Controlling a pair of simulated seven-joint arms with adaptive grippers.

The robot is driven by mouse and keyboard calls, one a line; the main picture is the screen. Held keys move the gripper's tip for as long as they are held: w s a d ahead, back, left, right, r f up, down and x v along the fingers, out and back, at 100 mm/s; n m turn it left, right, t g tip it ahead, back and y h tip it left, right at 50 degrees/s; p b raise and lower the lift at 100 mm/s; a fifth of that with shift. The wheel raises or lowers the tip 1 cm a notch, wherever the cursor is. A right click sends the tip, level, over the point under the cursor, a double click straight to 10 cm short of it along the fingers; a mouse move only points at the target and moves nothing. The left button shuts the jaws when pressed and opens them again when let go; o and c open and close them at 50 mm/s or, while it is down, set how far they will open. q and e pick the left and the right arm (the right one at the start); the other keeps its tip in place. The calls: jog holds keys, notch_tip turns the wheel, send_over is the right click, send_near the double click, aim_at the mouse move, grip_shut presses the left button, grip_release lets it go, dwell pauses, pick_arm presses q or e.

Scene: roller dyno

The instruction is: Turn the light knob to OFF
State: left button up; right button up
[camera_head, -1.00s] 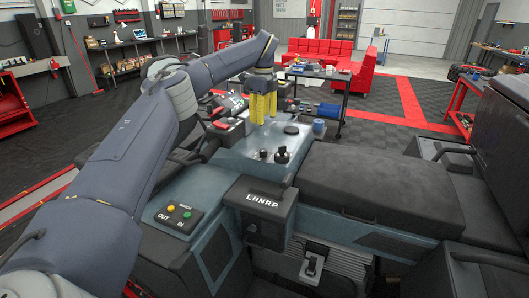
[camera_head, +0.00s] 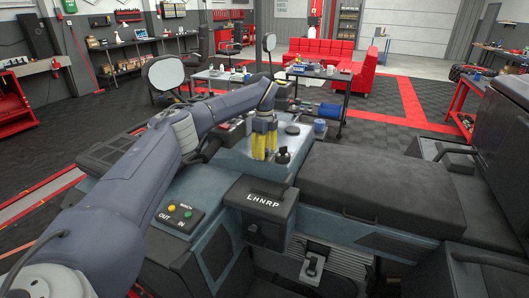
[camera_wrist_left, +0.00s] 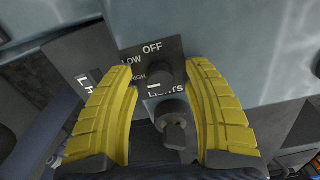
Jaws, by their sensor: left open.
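The light knob (camera_wrist_left: 166,72) is a small dark knob on a black plate (camera_wrist_left: 150,56) marked OFF, LOW, HIGH and LIGHTS in the left wrist view. I cannot clearly tell its setting. My left gripper (camera_head: 264,138) has yellow fingers pointing down over the console. In the left wrist view its open fingertips (camera_wrist_left: 161,68) lie on either side of the knob, with a gap to each side. The head view does not clearly show the knob behind the fingers. My right gripper is not in view.
A dark key switch (camera_wrist_left: 175,125) sits beside the light plate, between the fingers in the wrist view. A black knob (camera_head: 282,155) stands right of the fingers. The LHNRP shifter block (camera_head: 262,198), the winch buttons (camera_head: 180,213) and the black seat (camera_head: 380,185) are nearer.

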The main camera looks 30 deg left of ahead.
pick_arm(q)
jog(key=shift+f, duration=0.15)
grip_shut()
dwell(0.4)
